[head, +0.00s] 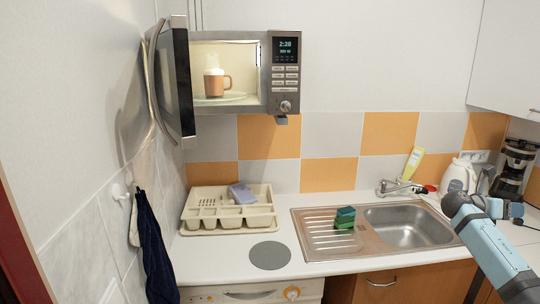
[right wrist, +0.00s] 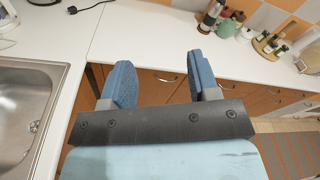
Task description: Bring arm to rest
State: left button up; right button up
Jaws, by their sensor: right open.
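My right arm (head: 497,255) comes in from the lower right in the head view, over the right end of the counter. My right gripper (right wrist: 160,80) is open and empty in the right wrist view, its two blue fingers wide apart above the counter edge and the wooden drawer fronts. In the head view the right gripper (head: 508,209) is small and to the right of the sink. My left gripper is not in view.
The microwave (head: 285,102) has its door (head: 174,80) open, with a steaming orange cup (head: 214,84) inside. A dish rack (head: 230,217), green sponge (head: 345,217), sink (head: 408,228), kettle (head: 459,177) and coffee maker (head: 515,166) occupy the counter. Bottles stand on a wooden tray (right wrist: 270,47).

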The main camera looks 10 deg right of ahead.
jog(key=w+a+f+m+t+y, duration=0.2)
jog(key=w+a+m+t+y, duration=0.15)
jog(key=w+m+t, duration=0.6)
jog(key=w+a+r+m+t+y, duration=0.4)
jog(key=w+a+m+t+y, duration=0.4)
jog(key=t, duration=0.3)
jog(key=s+a+f+n+g+y, duration=0.2)
jog(key=s+a+f+y, duration=0.15)
jog(key=a+f, duration=1.05)
jog(key=s+a+f+g+y, duration=0.3)
jog(key=s+a+f, duration=1.7)
jog(key=s+f, duration=0.35)
jog(key=s+a+m+g, duration=0.1)
jog(key=s+a, duration=0.4)
jog(key=s, duration=0.3)
jog(key=s+a+f+m+g+y, duration=0.1)
jog(key=s+a, duration=0.3)
jog(key=s, duration=0.5)
jog(key=shift+a+f+m, duration=0.3)
jog(key=shift+a+m, duration=0.05)
jog(key=shift+a, duration=0.05)
